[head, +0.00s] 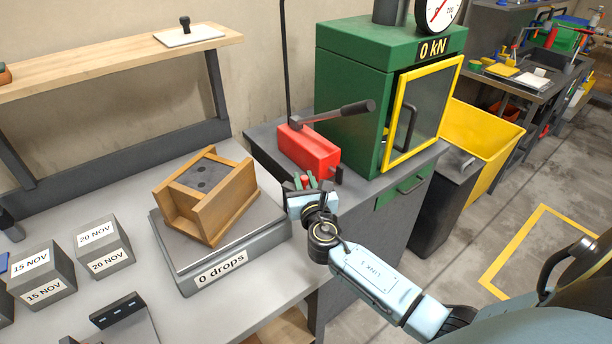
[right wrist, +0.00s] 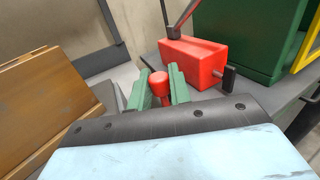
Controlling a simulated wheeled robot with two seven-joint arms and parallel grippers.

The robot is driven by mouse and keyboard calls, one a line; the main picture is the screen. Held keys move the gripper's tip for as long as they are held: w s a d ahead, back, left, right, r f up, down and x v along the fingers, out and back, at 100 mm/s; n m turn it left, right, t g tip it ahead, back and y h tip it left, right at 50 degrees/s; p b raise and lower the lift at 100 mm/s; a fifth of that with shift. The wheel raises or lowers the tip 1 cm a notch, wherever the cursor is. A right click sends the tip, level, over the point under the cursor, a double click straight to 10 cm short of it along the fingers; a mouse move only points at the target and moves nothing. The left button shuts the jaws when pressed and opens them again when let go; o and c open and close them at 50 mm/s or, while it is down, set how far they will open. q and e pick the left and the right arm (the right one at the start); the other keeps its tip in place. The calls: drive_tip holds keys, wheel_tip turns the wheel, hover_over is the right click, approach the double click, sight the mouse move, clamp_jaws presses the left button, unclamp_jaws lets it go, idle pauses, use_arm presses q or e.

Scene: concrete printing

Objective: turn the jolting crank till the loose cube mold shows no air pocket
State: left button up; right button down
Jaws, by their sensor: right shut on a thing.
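The wooden cube mold (head: 232,204) sits slightly askew on the grey jolting table (head: 190,270), whose label reads "0 drops". Dark pits show in the grey concrete (head: 203,168) at the mold's top. My right gripper (head: 307,182) is at the table's right side, with its green fingers on either side of the crank's red knob (head: 312,181). The right wrist view shows the red knob (right wrist: 158,84) between the fingers (right wrist: 158,90), which are shut on it. The rest of the crank is hidden behind my gripper.
A red pump box (head: 308,150) with a black lever stands behind my right gripper, next to the green press (head: 350,90) reading 0 kN. Dated grey cubes (head: 103,245) stand left of the jolting table. A wooden shelf (head: 110,60) runs behind.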

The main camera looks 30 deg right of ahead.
drive_tip(key=shift+s+a+m+g+h+b, duration=0.1)
drive_tip(key=shift+a+m+g+h, duration=0.3)
drive_tip(key=shift+m+g+h, duration=0.6)
drive_tip(key=shift+s+a+m+g+h+b, duration=0.15)
drive_tip(key=shift+a+m+g+h, duration=0.45)
drive_tip(key=shift+h, duration=0.65)
drive_tip(key=shift+a+m+g+h+b, duration=0.1)
drive_tip(key=shift+a+m+g+h, duration=0.1)
drive_tip(key=shift+m+g+h, duration=0.65)
drive_tip(key=shift+h, duration=0.4)
drive_tip(key=c, duration=1.3)
unclamp_jaws()
drive_tip(key=shift+m, duration=0.25)
drive_tip(key=shift+c, duration=0.2)
drive_tip(key=v, duration=1.3)
drive_tip(key=shift+s, duration=0.25)
drive_tip(key=shift+f, duration=0.1)
